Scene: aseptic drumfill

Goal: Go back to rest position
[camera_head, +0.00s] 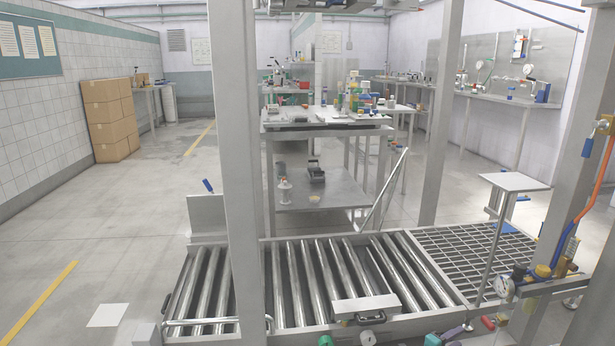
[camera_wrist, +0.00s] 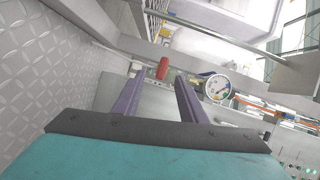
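My gripper (camera_wrist: 155,100) shows in the wrist view as two purple fingers reaching out from a dark bar and a teal body. The fingers stand apart and nothing is held between them. Beyond the fingertips is a small red cylindrical part (camera_wrist: 163,68), apart from them. A round pressure gauge (camera_wrist: 217,88) is just right of the right finger. My gripper is not visible in the head view.
In the head view, a roller conveyor (camera_head: 330,328) with a grating (camera_head: 480,255) fills the foreground. Steel posts (camera_head: 237,150) rise from it. A cluttered table (camera_head: 325,130) stands behind, cardboard boxes (camera_head: 108,118) at the left wall. The left floor is mostly clear.

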